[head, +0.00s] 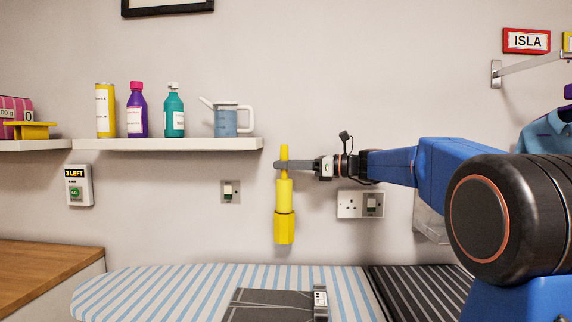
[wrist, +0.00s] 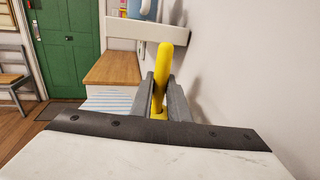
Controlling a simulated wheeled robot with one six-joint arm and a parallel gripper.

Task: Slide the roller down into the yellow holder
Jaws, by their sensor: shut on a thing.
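The yellow roller (head: 284,195) hangs upright in the head view, with a thin handle on top and a thicker body below. My gripper (head: 282,165) reaches in from the right and is shut on the thin handle. The yellow holder (head: 284,229) is a deeper yellow cup at the wall, directly below the roller. The roller's lower end meets the holder's rim and looks to be inside its mouth; how deep it sits is hidden. In the wrist view the handle (wrist: 164,65) stands between both fingers of my gripper (wrist: 160,92).
A white shelf (head: 170,144) with bottles and a blue watering can (head: 232,120) is up to the left. A striped ironing board (head: 180,290) lies below, with a dark grey item (head: 268,305) on it. Wall sockets (head: 360,204) sit right of the holder.

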